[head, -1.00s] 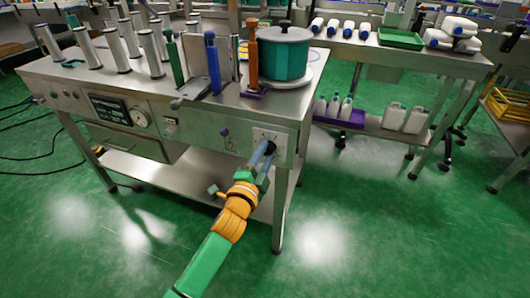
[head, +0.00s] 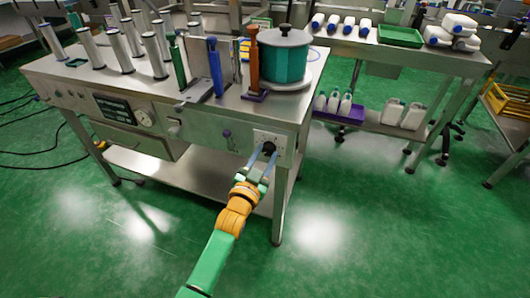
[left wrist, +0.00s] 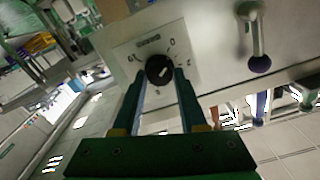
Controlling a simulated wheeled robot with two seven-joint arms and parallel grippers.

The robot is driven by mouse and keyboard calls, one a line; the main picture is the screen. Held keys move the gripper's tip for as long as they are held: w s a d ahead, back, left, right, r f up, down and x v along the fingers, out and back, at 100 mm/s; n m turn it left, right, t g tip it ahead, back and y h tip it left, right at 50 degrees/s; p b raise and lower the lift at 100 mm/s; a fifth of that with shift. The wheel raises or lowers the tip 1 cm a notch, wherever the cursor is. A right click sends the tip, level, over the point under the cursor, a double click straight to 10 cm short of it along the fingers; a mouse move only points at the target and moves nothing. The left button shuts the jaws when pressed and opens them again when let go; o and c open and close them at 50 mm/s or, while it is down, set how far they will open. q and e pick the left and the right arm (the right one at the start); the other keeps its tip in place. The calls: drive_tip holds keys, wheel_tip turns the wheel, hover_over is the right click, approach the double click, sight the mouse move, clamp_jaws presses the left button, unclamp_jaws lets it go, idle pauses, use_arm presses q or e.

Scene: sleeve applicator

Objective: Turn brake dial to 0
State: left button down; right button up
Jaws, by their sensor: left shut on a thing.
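The brake dial (head: 269,147) is a dark round knob on a pale plate at the right end of the steel bench's front. In the left wrist view the dial (left wrist: 158,70) carries a white pointer mark, with small markings on the plate around it. I cannot tell for sure which marking the pointer faces. My left gripper (head: 262,154) reaches up to the dial from the front. In the left wrist view its two blue fingers (left wrist: 160,82) lie on either side of the knob, shut on it. My right gripper is not in view.
The steel bench (head: 60,72) holds several metal rollers, a blue post (head: 215,67), an orange-brown post (head: 253,65) and a teal drum (head: 283,62). A lever with a purple knob (head: 227,133) sits left of the dial. Green floor is open in front.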

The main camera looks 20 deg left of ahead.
use_arm(q)
drive_tip(key=shift+n+p, duration=0.3)
drive_tip(key=shift+n, duration=0.7)
drive_tip(key=shift+c, duration=2.3)
unclamp_jaws()
drive_tip(key=s+p, duration=0.1)
drive_tip(key=s, duration=0.6)
drive_tip(key=shift+a, duration=0.15)
